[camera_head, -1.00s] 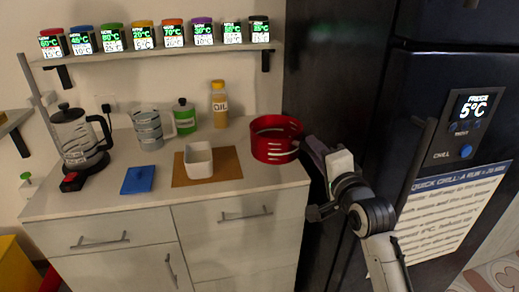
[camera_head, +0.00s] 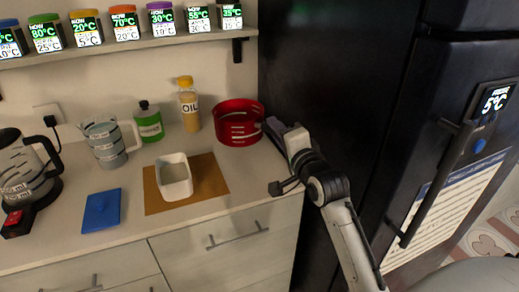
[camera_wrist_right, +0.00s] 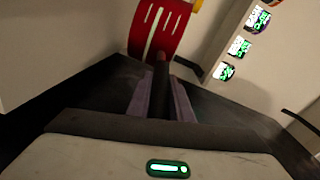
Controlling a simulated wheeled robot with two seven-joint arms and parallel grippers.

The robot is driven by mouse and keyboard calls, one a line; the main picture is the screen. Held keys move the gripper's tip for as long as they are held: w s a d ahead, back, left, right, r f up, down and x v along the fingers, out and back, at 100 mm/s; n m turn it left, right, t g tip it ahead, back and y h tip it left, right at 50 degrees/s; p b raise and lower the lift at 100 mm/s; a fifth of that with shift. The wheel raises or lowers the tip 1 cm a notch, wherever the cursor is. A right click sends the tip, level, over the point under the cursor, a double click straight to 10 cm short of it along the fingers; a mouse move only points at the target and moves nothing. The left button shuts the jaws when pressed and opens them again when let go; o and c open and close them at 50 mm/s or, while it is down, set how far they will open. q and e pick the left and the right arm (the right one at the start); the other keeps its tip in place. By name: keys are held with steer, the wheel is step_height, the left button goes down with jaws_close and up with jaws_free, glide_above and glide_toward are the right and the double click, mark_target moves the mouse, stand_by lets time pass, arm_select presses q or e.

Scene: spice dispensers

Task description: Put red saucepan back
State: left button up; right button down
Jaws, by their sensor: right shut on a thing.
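The red saucepan (camera_head: 238,107), with slotted walls, is upright at the right back of the counter, near the fridge. Whether its base touches the counter is unclear. My right gripper (camera_head: 270,128) is on its right side, shut on the handle. My left gripper is not in view.
An oil bottle (camera_head: 189,108) and a green bottle (camera_head: 148,124) stand left of the saucepan. A white pot (camera_head: 174,181) sits on a brown board (camera_head: 213,183). A shelf (camera_head: 140,44) with spice dispensers hangs above. The dark fridge (camera_head: 330,80) borders the right.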

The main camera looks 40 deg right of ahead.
steer(key=shift+s+f, duration=0.15)
steer(key=shift+f, duration=2.95)
steer(key=shift+b, duration=0.3)
steer(key=shift+f, duration=0.2)
steer(key=c, duration=1.6)
jaws_free()
steer(key=shift+f, duration=0.1)
